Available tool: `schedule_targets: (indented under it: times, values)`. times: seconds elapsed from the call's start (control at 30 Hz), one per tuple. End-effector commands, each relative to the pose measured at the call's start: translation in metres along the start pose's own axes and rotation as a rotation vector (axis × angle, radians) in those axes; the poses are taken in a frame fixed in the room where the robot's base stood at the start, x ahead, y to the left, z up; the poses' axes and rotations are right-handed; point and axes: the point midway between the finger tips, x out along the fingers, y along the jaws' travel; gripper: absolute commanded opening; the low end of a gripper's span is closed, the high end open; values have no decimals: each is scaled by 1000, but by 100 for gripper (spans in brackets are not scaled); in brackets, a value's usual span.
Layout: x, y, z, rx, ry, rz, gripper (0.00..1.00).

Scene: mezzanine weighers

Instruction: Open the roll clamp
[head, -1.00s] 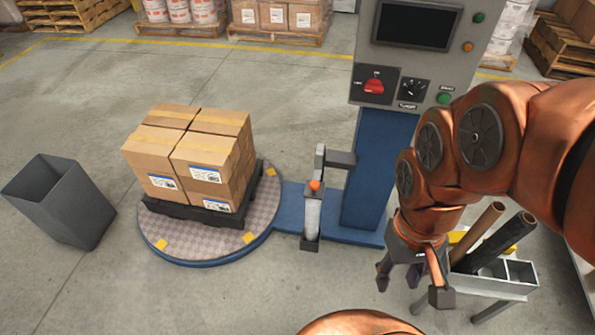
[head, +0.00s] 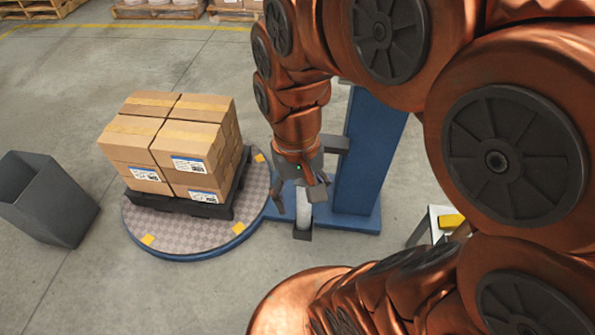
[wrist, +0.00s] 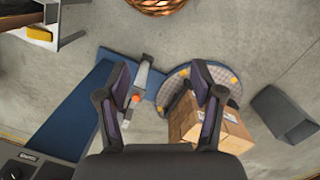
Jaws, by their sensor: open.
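The roll clamp, an upright holder with a pale roll (head: 304,216) on a dark foot, stands on the blue base beside the column. In the wrist view its grey body (wrist: 141,80) and orange knob (wrist: 136,98) show left of centre, nearer the left finger. My gripper (head: 297,198) is open and empty, pointing down in front of the holder in the head view, where it hides the holder's top and the knob. Both fingers (wrist: 160,78) show apart in the wrist view. I cannot tell whether a finger touches the holder.
The blue column (head: 367,160) rises close to the right of my gripper. A turntable (head: 170,235) carries stacked cartons (head: 185,140) on a dark pallet to the left. A grey bin (head: 45,200) stands at far left. A bench with a yellow item (head: 451,221) is at right.

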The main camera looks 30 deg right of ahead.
Motion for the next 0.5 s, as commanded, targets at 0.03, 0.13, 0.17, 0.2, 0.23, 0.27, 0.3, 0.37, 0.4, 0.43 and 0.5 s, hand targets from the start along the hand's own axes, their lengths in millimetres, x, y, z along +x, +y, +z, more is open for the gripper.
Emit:
schedule_targets:
  times: [0.03, 0.13, 0.17, 0.2, 0.23, 0.27, 0.3, 0.37, 0.4, 0.43, 0.5]
  values:
    - [19, 0, -20, 50, 5, -2, 67]
    - [33, 3, -54, 154, 13, -6, 67]
    - [38, 4, -64, 186, 17, -7, 67]
    - [44, 6, -78, 228, 20, -9, 67]
    - [49, 8, -88, 259, 23, -10, 67]
    - [54, 10, -98, 290, 26, -11, 67]
    - [61, 13, -112, 333, 30, -14, 67]
    - [72, 18, -133, 396, 36, -17, 67]
    - [80, 21, -146, 437, 38, -19, 67]
    - [86, 24, -157, 468, 41, -22, 67]
    - [100, 31, -180, 542, 49, -27, 67]
